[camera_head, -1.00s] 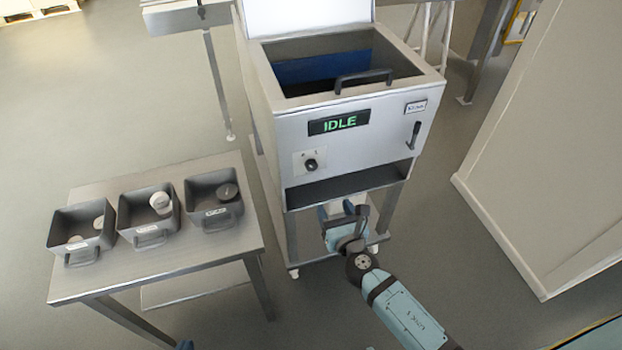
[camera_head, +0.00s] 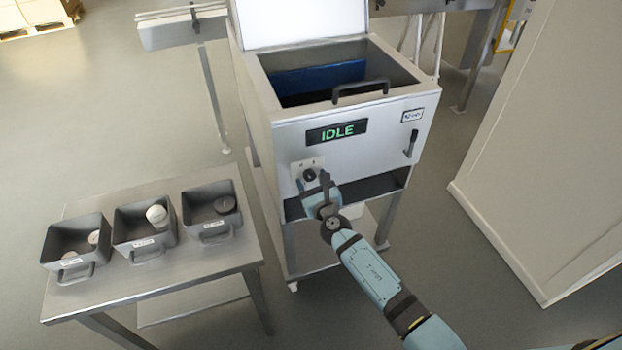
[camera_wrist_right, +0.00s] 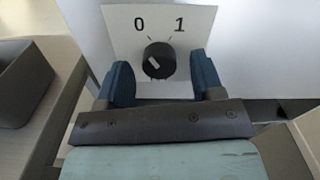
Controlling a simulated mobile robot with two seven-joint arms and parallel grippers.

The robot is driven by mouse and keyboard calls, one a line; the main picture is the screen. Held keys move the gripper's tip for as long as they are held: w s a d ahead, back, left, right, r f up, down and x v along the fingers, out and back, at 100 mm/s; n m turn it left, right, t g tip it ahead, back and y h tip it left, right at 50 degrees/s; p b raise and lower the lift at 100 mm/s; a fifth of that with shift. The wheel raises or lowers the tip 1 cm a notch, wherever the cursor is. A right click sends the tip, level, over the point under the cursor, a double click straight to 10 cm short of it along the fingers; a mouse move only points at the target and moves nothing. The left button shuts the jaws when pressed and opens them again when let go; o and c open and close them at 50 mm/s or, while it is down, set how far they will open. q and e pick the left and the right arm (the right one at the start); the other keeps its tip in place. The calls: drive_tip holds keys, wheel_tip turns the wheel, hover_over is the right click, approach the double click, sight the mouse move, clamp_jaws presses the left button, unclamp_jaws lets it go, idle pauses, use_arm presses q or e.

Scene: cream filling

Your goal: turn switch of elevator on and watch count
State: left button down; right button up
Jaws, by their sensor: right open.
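The elevator machine (camera_head: 385,137) is a grey steel box with a display (camera_head: 337,132) reading IDLE in green. Its black rotary switch (camera_head: 310,175) is low on the left of the front; in the right wrist view the switch (camera_wrist_right: 159,61) sits on a white plate (camera_wrist_right: 120,24) marked 0 and 1, its white line tilted toward 0. My right gripper (camera_head: 314,184) is in front of the switch, partly covering its plate. In the wrist view its blue fingers (camera_wrist_right: 160,80) are open, one on each side of the knob, with gaps showing. My left gripper is out of view.
A steel table (camera_head: 165,287) at left bears three grey bins (camera_head: 75,243) with round pieces in them. A black lever (camera_head: 412,139) is at the front's right side, and a black handle (camera_head: 361,87) is on the top edge. A large beige cabinet (camera_head: 545,160) stands at right.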

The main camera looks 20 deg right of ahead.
drive_tip(key=shift+w, duration=0.6)
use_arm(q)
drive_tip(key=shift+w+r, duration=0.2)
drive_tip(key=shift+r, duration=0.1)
use_arm(e)
drive_tip(key=c, duration=0.9)
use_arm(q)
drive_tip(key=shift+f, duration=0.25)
